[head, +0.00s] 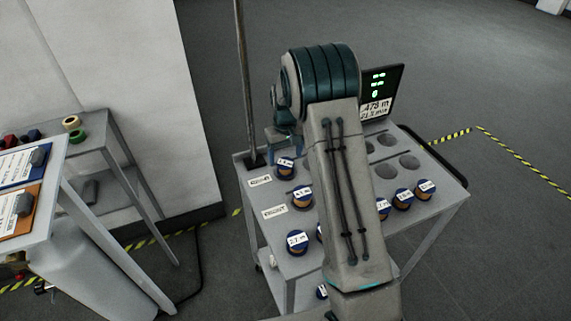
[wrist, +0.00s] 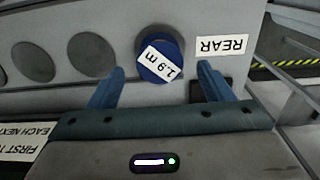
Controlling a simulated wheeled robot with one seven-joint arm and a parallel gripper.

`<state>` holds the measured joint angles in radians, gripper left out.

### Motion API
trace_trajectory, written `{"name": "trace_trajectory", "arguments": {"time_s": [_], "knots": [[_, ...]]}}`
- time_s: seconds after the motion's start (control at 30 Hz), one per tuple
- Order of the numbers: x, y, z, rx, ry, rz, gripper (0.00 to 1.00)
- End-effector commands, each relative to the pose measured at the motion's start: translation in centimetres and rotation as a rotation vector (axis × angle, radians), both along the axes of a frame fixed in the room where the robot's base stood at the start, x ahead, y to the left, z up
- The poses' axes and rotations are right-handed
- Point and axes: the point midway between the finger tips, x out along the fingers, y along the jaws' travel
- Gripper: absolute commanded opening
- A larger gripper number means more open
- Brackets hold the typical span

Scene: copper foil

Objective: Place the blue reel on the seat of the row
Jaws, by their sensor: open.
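In the wrist view, a blue reel (wrist: 151,68) with a white "2.9 m" label sits on the cart top beside the "REAR" label (wrist: 222,45). My gripper (wrist: 160,76) is open and empty, one blue finger to each side of this reel, with gaps on both sides. In the head view my gripper (head: 285,138) is over the cart's far left corner, just above a blue-rimmed reel (head: 286,166). Empty round seats (wrist: 92,51) run left of the reel in the wrist view. More empty seats (head: 409,162) show right of my arm in the head view.
Several other blue-rimmed reels, including one at the near left (head: 297,242), stand on the grey cart (head: 440,205). My arm hides the cart's middle. A display (head: 377,95) and a pole (head: 244,80) rise at the cart's back. Another table (head: 50,185) stands left.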

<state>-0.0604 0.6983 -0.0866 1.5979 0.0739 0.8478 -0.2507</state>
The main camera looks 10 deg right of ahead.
Motion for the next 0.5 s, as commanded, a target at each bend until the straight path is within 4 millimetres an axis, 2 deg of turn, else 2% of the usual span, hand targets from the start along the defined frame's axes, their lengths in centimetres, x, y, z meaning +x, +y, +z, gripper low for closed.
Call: {"name": "trace_trajectory", "arguments": {"time_s": [0.2, 0.5], "knots": [[0.0, 0.0, 4.5, 0.0, -0.003, 0.0, 0.73], [-0.4, 0.0, 8.0, 0.001, -0.007, -0.003, 0.73]]}}
